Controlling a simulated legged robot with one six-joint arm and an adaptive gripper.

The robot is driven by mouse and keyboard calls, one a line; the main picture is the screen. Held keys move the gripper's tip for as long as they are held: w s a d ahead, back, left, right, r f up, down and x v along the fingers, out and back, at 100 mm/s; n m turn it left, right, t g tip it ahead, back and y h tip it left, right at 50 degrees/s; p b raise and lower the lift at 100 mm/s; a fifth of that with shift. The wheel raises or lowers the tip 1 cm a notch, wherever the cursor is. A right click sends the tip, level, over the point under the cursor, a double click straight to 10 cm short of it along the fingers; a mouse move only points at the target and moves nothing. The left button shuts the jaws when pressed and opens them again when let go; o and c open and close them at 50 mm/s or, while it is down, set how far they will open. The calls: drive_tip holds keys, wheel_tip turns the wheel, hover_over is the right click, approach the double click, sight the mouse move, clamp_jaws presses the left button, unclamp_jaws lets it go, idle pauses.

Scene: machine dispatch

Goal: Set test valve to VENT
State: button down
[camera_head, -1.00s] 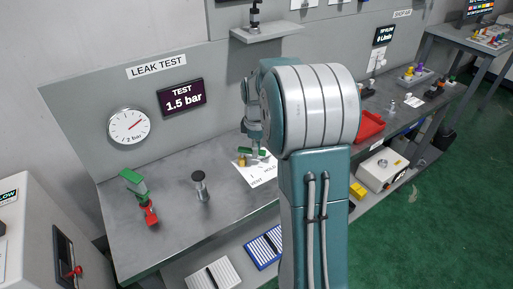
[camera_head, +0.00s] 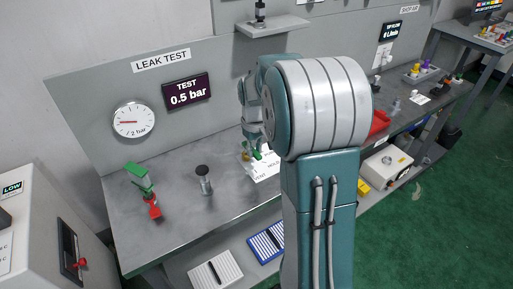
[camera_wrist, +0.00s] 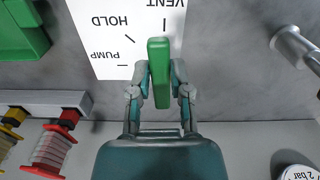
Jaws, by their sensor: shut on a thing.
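The test valve's green handle (camera_wrist: 160,72) stands between the two fingers of my gripper (camera_wrist: 162,88) in the wrist view. My gripper is shut on it. The handle lies nearly in line with the VENT mark on the white label (camera_wrist: 108,62), which also carries HOLD and PUMP. In the head view the label (camera_head: 265,171) lies on the bench beside my gripper (camera_head: 254,150), and my arm hides part of the valve area. The display (camera_head: 187,92) reads TEST 0.5 bar. The round dial gauge (camera_head: 134,121) has its red needle pointing left.
A black-topped post (camera_head: 204,180) and a red fixture with a green lever (camera_head: 148,190) stand on the bench left of the label. A shelf (camera_head: 272,27) juts out above. In the wrist view, red and yellow fittings (camera_wrist: 48,140) sit at lower left. Bench surface between is clear.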

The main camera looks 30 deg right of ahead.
drive_tip(key=shift+a+f+m, duration=0.1)
drive_tip(key=shift+a+m, duration=0.1)
drive_tip(key=shift+m, duration=0.3)
drive_tip(key=c, duration=0.6)
unclamp_jaws()
drive_tip(key=shift+o, duration=0.2)
wheel_tip(320, 180, up, 12)
